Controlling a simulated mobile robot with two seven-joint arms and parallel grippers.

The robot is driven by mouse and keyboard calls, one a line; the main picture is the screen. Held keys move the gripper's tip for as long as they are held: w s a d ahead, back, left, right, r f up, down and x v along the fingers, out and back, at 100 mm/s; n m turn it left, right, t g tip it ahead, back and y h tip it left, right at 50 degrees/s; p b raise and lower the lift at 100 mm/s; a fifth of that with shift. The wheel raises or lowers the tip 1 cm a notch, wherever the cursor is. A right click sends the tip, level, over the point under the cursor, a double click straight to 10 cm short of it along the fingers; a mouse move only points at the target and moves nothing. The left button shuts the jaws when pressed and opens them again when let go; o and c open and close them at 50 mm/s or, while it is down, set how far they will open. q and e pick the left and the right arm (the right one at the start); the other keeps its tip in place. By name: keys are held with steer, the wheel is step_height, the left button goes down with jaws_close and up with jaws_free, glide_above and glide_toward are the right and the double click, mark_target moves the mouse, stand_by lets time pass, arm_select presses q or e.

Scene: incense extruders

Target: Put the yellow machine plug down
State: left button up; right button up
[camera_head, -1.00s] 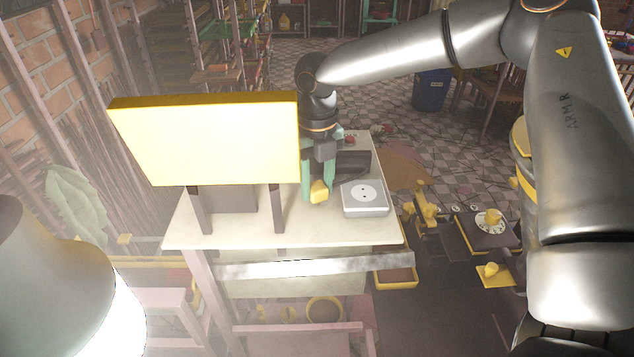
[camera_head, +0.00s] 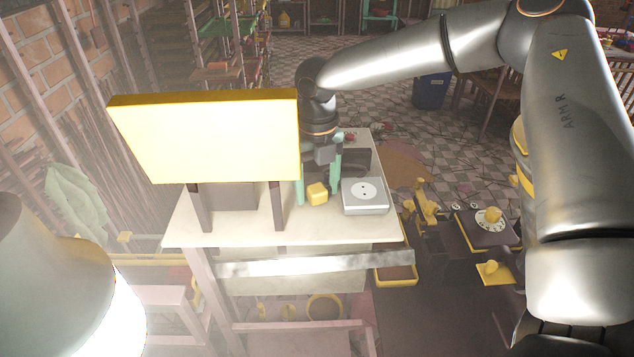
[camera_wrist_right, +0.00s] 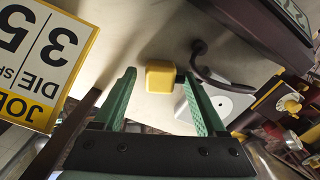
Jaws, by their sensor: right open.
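The yellow machine plug (camera_head: 317,194) rests on the pale tabletop (camera_head: 240,232), just left of a grey socket box (camera_head: 364,196). In the right wrist view the yellow plug (camera_wrist_right: 160,75) lies between and beyond the green fingertips, with a dark cord end at its right side. My right gripper (camera_head: 318,180) is open around the plug, its green fingers spread apart; it also shows in the right wrist view (camera_wrist_right: 160,88). A gap shows on both sides of the plug. My left gripper is not in view.
A large yellow-edged sign board (camera_head: 205,138) stands on dark posts left of my right gripper. A dark box (camera_head: 354,161) with a red button sits behind the socket box. The front left of the tabletop is clear.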

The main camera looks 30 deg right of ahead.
mark_target(317, 188)
step_height(317, 188, up, 13)
stand_by(0.5)
steer(key=shift+r, duration=0.1)
stand_by(0.3)
